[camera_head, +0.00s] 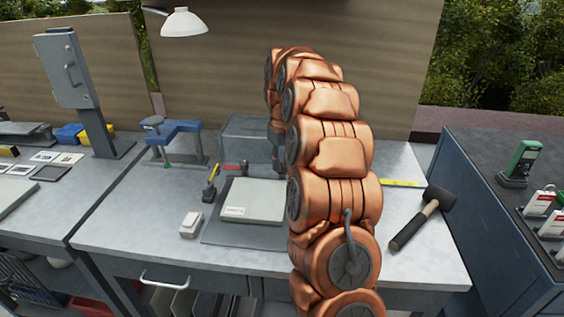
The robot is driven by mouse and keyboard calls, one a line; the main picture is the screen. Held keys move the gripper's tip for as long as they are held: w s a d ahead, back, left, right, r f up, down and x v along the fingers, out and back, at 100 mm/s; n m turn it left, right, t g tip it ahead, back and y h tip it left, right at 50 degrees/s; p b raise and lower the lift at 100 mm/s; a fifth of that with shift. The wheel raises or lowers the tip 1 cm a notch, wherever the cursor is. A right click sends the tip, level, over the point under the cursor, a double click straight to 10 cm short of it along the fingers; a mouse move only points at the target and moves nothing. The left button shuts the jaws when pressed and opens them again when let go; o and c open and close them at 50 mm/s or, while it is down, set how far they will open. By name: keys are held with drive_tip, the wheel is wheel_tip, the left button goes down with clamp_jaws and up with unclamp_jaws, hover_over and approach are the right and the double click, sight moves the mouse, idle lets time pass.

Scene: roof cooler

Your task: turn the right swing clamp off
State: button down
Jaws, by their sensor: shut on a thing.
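A pale flat plate (252,199) lies on a dark grey base (214,233) on the workbench. A clamp with a yellow handle (211,186) stands at the plate's left. A small part with a red handle (233,167) lies behind the plate. No clamp shows at the plate's right, where my copper arm covers the view. My arm arches up and then down behind itself. Only a dark grey piece of my gripper (278,158) shows, low over the plate's back right corner. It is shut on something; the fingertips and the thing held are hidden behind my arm.
A black-headed hammer (424,217) lies right of my arm, and a yellow strip (401,183) lies behind it. A small white box (190,224) sits left of the base. A blue vise-like stand (180,135) and a grey box (246,138) stand at the back.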

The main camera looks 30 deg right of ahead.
sight(282, 165)
drive_tip(key=shift+n, duration=1.2)
drive_tip(key=c, duration=0.9)
unclamp_jaws()
drive_tip(key=shift+r, duration=6.05)
drive_tip(key=shift+a, duration=0.1)
